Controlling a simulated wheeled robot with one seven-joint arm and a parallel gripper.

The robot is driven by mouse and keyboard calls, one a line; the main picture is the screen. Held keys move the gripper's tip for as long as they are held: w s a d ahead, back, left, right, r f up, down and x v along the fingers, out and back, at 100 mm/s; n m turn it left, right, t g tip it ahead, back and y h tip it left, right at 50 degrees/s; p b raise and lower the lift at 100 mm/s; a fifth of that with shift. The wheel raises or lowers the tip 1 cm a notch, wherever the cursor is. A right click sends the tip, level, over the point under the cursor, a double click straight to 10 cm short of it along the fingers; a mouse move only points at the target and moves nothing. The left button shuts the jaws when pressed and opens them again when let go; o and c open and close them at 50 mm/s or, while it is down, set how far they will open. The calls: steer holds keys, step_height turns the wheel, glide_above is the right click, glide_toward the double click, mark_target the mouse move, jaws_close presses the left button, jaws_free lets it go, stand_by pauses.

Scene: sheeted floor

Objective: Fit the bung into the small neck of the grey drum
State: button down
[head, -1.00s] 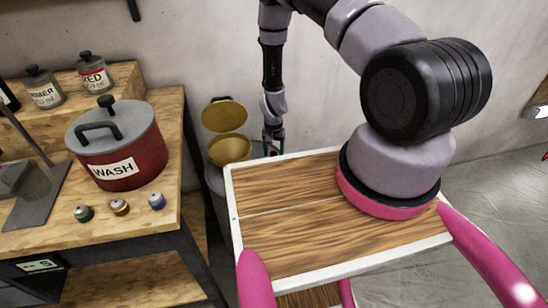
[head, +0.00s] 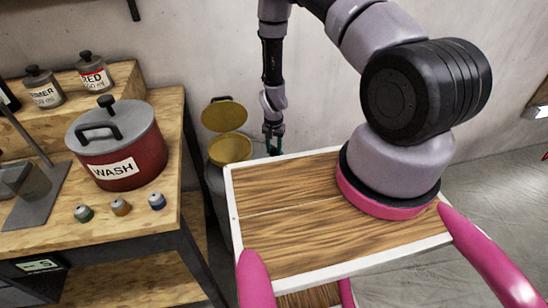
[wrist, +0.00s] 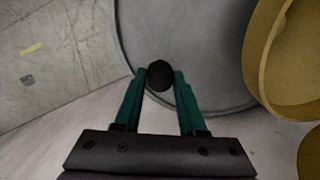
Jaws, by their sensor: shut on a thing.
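The grey drum (head: 214,184) stands on the floor between the bench and my deck, largely hidden by both. Its grey top (wrist: 200,45) fills the upper middle of the wrist view. My gripper (wrist: 160,76) has green fingers shut on a dark round piece, which I take to be the bung (wrist: 160,73). The bung appears over the drum top near its edge. Whether it touches the drum cannot be told, and the small neck is not seen. In the head view my gripper (head: 274,145) hangs right of the drum's yellow funnel, its tips partly hidden by my deck.
The yellow funnel (head: 230,150) with its raised lid (head: 224,116) stands on the drum, close to the right of my gripper in the wrist view (wrist: 285,60). The wooden bench (head: 150,215) with a red WASH pot (head: 125,165) is at left. A wall stands behind.

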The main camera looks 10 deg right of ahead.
steer(key=shift+r, duration=1.25)
steer(key=shift+r, duration=0.15)
